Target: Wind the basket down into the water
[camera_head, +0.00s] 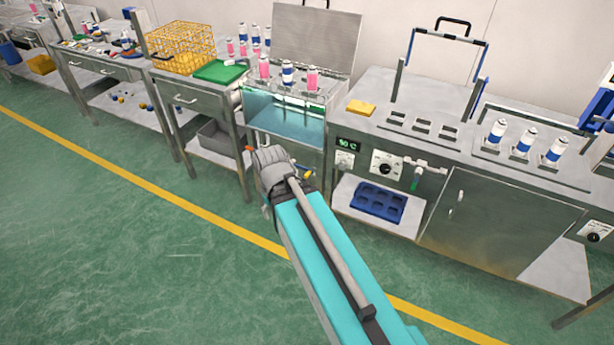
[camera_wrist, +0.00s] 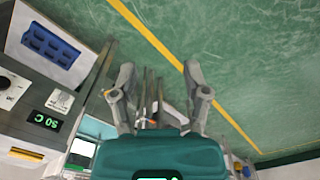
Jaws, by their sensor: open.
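A glass-fronted water tank (camera_head: 285,120) stands at the middle back, with clear blue-green water in it. Above the water, a rack holds a row of cans upright: a pink can (camera_head: 313,79), a white and blue can (camera_head: 288,73) and another pink can (camera_head: 263,67). I cannot make out the rack's frame well. A small orange-tipped part (camera_head: 307,173) shows at the tank's lower right, by the end of my arm. My gripper (camera_wrist: 160,72) is open in the wrist view, its fingers on either side of thin metal bars; a small orange part (camera_wrist: 152,123) shows between them.
A yellow wire basket (camera_head: 182,48) and a green tray (camera_head: 220,71) sit on the cart to the left. A steel bench (camera_head: 400,110) with a 50 °C display (camera_head: 348,145) stands right of the tank. The green floor in front is clear.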

